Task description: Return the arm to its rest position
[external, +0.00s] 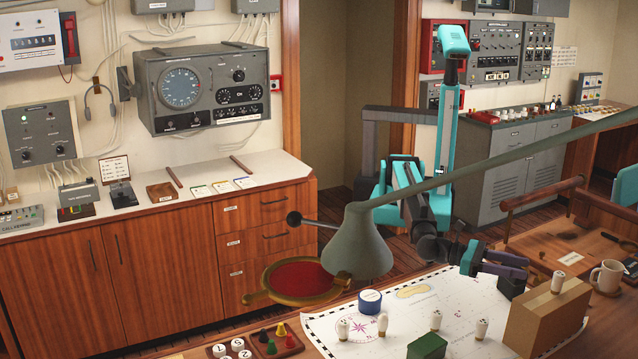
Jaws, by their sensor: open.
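My cyan arm (430,195) stands behind the chart table and reaches down towards it, its dark wrist bent to the right. My gripper (518,267) is open over the right part of the white chart (400,310). Its two dark fingers point right and nothing shows between them.
A green lamp (362,243) with a long arm crosses in front of me. A cardboard box (545,322), a blue tin (370,302), white pegs (343,329), another green block (427,346) and a mug (607,276) stand on the table. A wooden rail (540,193) is at right.

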